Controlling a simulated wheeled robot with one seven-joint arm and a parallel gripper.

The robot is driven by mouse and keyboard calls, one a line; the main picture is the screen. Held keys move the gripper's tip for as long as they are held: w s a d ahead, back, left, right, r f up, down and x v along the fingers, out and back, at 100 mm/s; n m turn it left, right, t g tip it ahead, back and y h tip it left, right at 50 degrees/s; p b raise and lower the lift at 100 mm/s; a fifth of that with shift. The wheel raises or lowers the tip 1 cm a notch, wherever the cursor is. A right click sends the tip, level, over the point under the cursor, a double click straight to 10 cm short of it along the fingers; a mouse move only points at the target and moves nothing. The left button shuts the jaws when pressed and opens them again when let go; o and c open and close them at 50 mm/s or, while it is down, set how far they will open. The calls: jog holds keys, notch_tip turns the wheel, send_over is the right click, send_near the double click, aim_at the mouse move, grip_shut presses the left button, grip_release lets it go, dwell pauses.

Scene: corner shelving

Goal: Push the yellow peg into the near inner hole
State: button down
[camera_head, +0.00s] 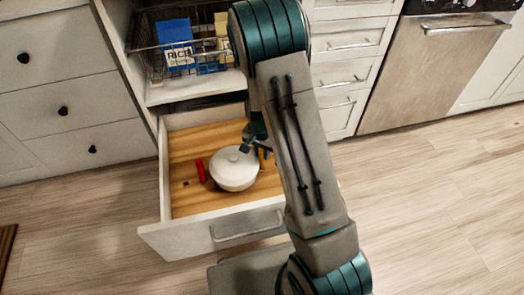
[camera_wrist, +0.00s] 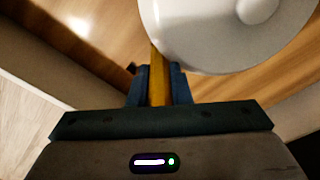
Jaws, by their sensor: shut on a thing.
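The yellow peg (camera_wrist: 157,80) stands between the fingers of my gripper (camera_wrist: 156,88), which is shut on it in the wrist view. A sliver of the yellow peg (camera_head: 262,154) shows in the head view, right of the white pot. My gripper (camera_head: 254,145) is low inside the open drawer there, beside the pot. The peg's lower end and the hole around it are hidden. A small dark spot, perhaps a hole (camera_head: 186,184), shows in the wooden drawer floor on the left. I cannot tell which hole is the near inner one.
A white lidded pot (camera_head: 234,170) is close beside my gripper; it also shows in the wrist view (camera_wrist: 205,45). A red peg (camera_head: 200,170) stands left of the pot. The drawer front (camera_head: 190,238) bounds the near side. A wire basket with boxes (camera_head: 178,55) sits above.

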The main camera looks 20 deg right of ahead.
jog(key=shift+f+b, duration=0.4)
jog(key=shift+f, duration=0.35)
jog(key=c, duration=1.3)
grip_release()
jog(key=shift+o, duration=0.2)
jog(key=shift+a, duration=0.15)
jog(key=r+p, duration=0.2)
jog(key=r, duration=0.2)
jog(key=r+p, duration=0.2)
jog(key=r, duration=0.3)
jog(key=r+p, duration=0.2)
jog(key=r, duration=0.3)
jog(key=shift+s+a, duration=0.2)
jog(key=shift+s, duration=0.15)
jog(key=shift+f, duration=0.1)
jog(key=shift+r, duration=0.35)
jog(key=s+r+n+p, duration=0.2)
jog(key=s+r+p, duration=0.4)
jog(key=r+p, duration=0.4)
jog(key=s+r+n+t+p, duration=0.1)
jog(key=s+r+n+p, duration=0.2)
jog(key=r, duration=1.9)
jog(key=s+r+n+t+p, duration=0.1)
jog(key=s+r+n+p, duration=0.1)
jog(key=s+r+p, duration=0.9)
notch_tip(320, 180, up, 6)
jog(key=p, duration=0.6)
jog(key=shift+d+f+n+y, duration=0.2)
jog(key=shift+f+n+y, duration=0.1)
jog(key=shift+n, duration=0.1)
